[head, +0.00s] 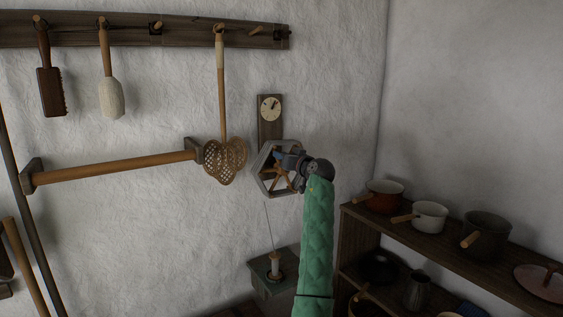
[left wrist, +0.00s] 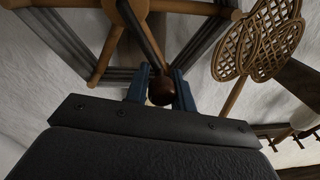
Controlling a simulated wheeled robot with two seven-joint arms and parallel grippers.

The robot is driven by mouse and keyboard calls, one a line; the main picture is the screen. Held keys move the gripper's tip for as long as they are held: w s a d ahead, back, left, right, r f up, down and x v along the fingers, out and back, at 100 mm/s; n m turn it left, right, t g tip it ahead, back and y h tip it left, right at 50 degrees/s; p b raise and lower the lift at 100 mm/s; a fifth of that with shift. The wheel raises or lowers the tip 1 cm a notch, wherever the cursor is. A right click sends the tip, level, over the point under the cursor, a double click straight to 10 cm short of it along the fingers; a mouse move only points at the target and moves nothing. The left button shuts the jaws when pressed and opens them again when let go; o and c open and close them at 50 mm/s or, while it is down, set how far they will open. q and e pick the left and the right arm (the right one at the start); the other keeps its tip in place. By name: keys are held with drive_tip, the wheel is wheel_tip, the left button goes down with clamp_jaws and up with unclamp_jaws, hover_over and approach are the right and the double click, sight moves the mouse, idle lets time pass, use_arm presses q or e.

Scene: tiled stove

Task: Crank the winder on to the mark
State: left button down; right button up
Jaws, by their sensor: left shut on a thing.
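The winder (head: 265,181) is a grey six-sided frame with wooden spokes, mounted on the wall. Above it, a wooden board carries a round pale dial (head: 270,108) with a dark hand; its fine marks are too small to read. My left gripper (head: 281,157) is at the winder's front and partly hides it. In the left wrist view the gripper's blue fingers (left wrist: 160,94) are shut around a dark brown round knob (left wrist: 161,91) on the crank. The wooden spokes and hub (left wrist: 134,8) show behind it. My right gripper is not in view.
A thread runs down from the winder to a pale spool (head: 275,264) on a green-grey box (head: 262,280). A rug beater (head: 225,160) hangs just left of the winder, near a wooden rail (head: 115,170). A shelf (head: 440,240) with pots stands at right.

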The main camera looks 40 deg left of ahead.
use_arm(q)
drive_tip(key=w+d+f+m+t+p, duration=0.1)
drive_tip(key=w+d+f+m+p, duration=0.1)
drive_tip(key=w+m, duration=0.6)
drive_tip(key=shift+d+m+p, duration=0.65)
drive_tip(key=shift+m+p, duration=0.1)
drive_tip(key=shift+m, duration=2.25)
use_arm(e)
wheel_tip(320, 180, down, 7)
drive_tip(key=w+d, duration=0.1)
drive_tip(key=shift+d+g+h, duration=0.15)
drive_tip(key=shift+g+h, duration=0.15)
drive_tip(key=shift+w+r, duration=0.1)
use_arm(q)
drive_tip(key=c, duration=1.4)
unclamp_jaws()
drive_tip(key=shift+s, duration=0.1)
drive_tip(key=shift+o, duration=0.8)
drive_tip(key=shift+r, duration=0.15)
